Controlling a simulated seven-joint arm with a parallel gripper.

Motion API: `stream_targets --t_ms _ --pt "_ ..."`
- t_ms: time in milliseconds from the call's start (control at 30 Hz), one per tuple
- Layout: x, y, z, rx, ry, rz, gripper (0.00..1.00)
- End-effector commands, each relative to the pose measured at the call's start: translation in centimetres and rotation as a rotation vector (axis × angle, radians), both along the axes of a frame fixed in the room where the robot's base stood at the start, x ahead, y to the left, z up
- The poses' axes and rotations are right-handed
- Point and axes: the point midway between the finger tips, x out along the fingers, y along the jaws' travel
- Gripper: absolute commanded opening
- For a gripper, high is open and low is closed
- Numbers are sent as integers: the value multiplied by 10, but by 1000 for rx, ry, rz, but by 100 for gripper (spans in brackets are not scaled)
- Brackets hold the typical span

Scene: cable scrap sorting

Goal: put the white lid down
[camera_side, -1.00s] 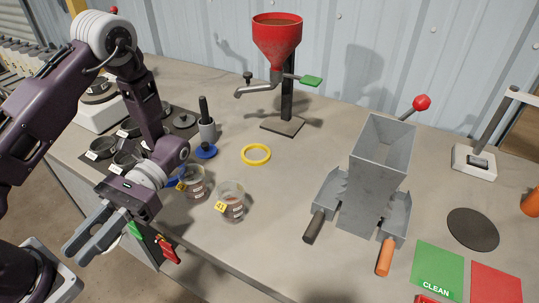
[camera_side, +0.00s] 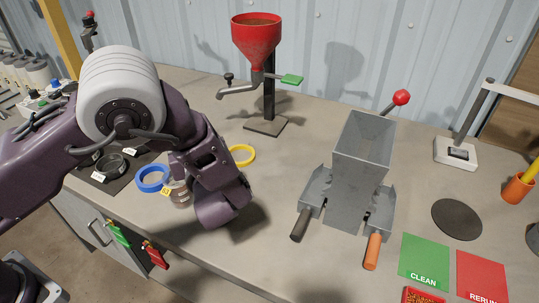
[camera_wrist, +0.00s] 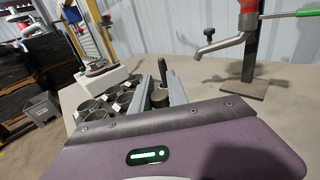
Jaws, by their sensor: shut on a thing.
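I cannot make out the white lid in either view. In the side view my fingers are hidden behind the bent purple arm, which hangs over the bench just right of a labelled clear jar (camera_side: 181,194). A second jar seen earlier does not show now. A blue ring (camera_side: 153,179) lies left of the jar. A yellow ring (camera_side: 243,155) lies flat behind the arm.
A red hopper (camera_side: 257,40) on a stand is at the back. A grey metal chute (camera_side: 362,165) with two handles stands right of the arm. Green (camera_side: 426,262) and red (camera_side: 482,276) mats lie at the right front. Dark round dishes (camera_side: 111,168) are at left. Bench between hopper and chute is clear.

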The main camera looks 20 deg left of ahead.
Motion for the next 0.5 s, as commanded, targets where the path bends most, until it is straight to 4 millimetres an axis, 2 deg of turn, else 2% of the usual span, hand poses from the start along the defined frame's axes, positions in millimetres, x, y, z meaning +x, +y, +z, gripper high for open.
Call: stream_targets --t_ms 33,100,200,300,500 --pt "14 -26 8 -3 -2 -106 0" --pt "32 -65 19 -2 -3 -258 0" --pt "46 -114 33 -3 -1 -431 0" --pt "53 -154 44 -1 -2 -562 0" --pt "54 -208 59 -1 -1 -729 0"
